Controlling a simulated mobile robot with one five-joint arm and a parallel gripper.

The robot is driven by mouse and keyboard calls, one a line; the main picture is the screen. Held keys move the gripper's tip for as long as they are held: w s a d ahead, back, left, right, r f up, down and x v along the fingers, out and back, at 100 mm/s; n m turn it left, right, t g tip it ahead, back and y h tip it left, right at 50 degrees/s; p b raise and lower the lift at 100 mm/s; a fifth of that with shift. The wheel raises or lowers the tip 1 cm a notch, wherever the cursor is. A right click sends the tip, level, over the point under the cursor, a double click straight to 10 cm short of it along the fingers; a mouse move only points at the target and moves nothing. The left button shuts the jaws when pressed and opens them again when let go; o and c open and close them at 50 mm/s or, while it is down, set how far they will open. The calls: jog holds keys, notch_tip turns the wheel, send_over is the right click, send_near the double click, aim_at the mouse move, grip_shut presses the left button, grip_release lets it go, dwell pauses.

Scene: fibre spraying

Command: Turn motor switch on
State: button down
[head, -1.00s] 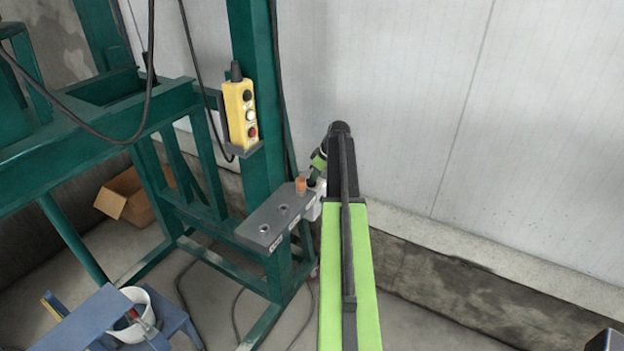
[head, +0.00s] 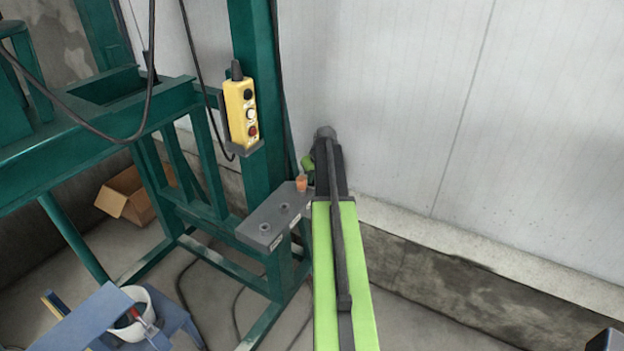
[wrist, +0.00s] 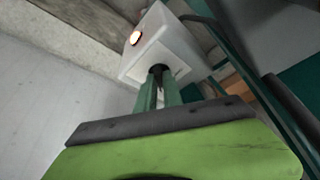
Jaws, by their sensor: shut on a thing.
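The motor switch box (wrist: 150,35) is white and fills the upper middle of the wrist view. A round lamp (wrist: 135,38) on it glows pale with an orange rim. A dark switch knob (wrist: 158,72) sits on the face towards me. My gripper (wrist: 158,88) has its two green fingers at the knob and is shut on it. The fingers partly hide the knob, so I cannot tell its exact turn. In the head view my arm hides the box and the fingertips.
A grey shelf (head: 272,222) with holes and an orange piece (head: 301,184) stands just left of my arm, on a green post (head: 255,100). A yellow button pendant (head: 241,113) hangs above it. A pale wall lies behind. A blue stool with a white bucket (head: 135,310) is lower left.

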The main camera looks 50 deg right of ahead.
jog(key=shift+s+d, duration=0.1)
jog(key=shift+s, duration=0.1)
jog(key=c, duration=1.5)
grip_release()
jog(key=shift+r, duration=0.15)
jog(key=p+v, duration=1.6)
jog(key=v, duration=0.1)
jog(key=shift+r, duration=0.1)
